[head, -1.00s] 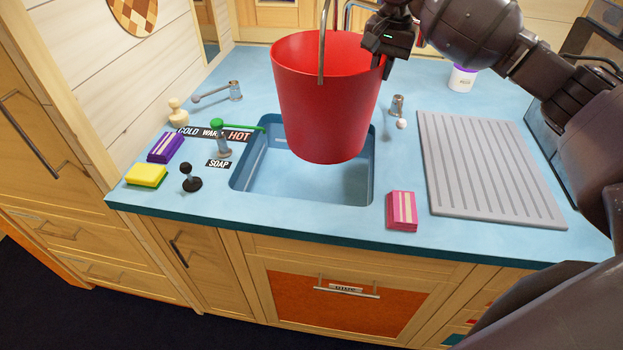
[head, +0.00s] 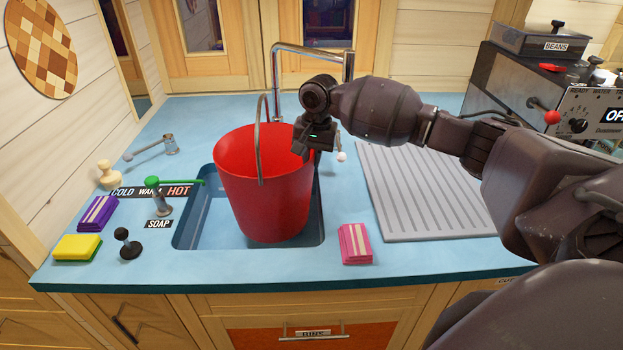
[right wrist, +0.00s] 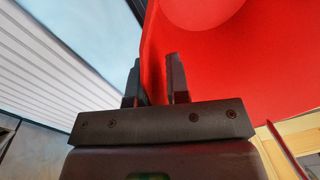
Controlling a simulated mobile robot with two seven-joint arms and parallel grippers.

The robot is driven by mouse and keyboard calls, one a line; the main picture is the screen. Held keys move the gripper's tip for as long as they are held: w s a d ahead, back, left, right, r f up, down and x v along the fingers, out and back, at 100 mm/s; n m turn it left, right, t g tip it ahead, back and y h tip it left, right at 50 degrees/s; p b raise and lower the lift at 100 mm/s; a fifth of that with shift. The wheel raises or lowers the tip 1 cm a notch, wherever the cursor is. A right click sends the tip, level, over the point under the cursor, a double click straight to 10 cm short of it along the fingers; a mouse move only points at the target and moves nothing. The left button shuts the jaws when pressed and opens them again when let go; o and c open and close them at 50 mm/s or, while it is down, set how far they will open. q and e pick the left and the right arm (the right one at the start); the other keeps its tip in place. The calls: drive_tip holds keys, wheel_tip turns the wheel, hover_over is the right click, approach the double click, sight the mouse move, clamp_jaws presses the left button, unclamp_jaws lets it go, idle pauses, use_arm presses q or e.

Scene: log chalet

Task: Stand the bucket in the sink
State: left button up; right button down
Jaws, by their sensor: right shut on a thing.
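The red bucket (head: 268,205) is upright, with its wire handle raised. Its lower part is within the opening of the blue sink (head: 198,228), toward the right side. I cannot tell whether its base touches the sink floor. My right gripper (head: 308,152) is shut on the bucket's rim at the right. In the right wrist view the red wall of the bucket (right wrist: 235,65) passes between the two fingers (right wrist: 155,80). My left gripper is not in view.
A tall tap (head: 275,75) stands behind the bucket. A green-topped soap tap (head: 160,197) is at the sink's left. A pink sponge (head: 354,244) lies front right, beside a grey drainboard (head: 420,195). Purple (head: 97,213) and yellow (head: 77,247) sponges lie left.

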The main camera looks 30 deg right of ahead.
drive_tip(key=shift+f, duration=0.6)
wheel_tip(320, 180, down, 5)
drive_tip(key=shift+r+b, duration=0.15)
drive_tip(key=shift+b, duration=0.2)
drive_tip(key=shift+f, duration=0.2)
drive_tip(key=c, duration=1.1)
unclamp_jaws()
